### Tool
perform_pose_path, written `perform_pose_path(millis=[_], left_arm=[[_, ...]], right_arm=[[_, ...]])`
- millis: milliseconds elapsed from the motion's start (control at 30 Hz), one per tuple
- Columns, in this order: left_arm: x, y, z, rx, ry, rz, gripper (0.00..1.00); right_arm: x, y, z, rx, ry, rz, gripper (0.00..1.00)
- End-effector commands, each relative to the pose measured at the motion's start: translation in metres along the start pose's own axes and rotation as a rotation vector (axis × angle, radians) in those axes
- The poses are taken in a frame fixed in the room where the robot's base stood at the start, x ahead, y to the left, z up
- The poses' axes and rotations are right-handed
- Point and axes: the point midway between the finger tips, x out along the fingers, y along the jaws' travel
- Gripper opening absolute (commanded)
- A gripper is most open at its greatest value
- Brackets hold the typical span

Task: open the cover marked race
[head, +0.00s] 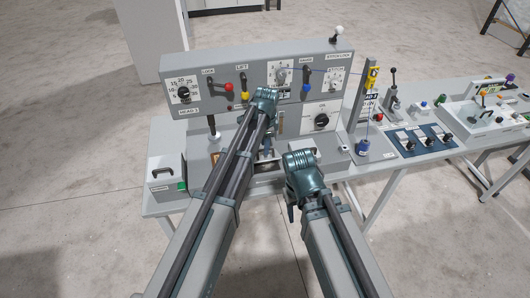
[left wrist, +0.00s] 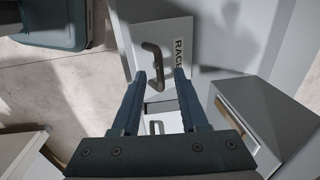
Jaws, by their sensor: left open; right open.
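The cover marked RACE (left wrist: 178,30) is a pale grey panel in the left wrist view, with a black label on it. Its dark bar handle (left wrist: 154,62) stands out from the panel beside the label. My left gripper (left wrist: 160,80) is open, with the handle ahead of and between its fingertips; I see no contact. In the head view my left arm hides most of that area, and I cannot make out the cover there. My right gripper (head: 291,208) is open and apart, at the front edge of the machine; its fingers are small and partly hidden.
The grey control panel (head: 340,62) with knobs and levers rises behind my left arm. A grey box with a handle (head: 166,172) stands at the left. A blue switch plate (head: 425,140) and a spool (head: 362,147) are at the right. A second handle (left wrist: 157,127) lies below the cover.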

Motion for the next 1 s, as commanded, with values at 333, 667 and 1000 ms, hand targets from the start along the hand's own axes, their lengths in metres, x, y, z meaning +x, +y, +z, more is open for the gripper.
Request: perform_pose_path(millis=[333,667,1000], left_arm=[[0.0065,-0.0002,0.0001,0.0,0.0,0.0,0.43],[0.0065,-0.0001,0.0001,0.0,0.0,0.0,0.0],[0.0065,-0.0002,0.0001,0.0,0.0,0.0,0.0]], right_arm=[[0.0064,-0.0006,-0.0003,-0.002,0.0,0.0,0.5],[0.0064,-0.0006,-0.0003,-0.002,0.0,0.0,0.5],[0.0064,-0.0006,-0.0003,-0.002,0.0,0.0,0.5]])
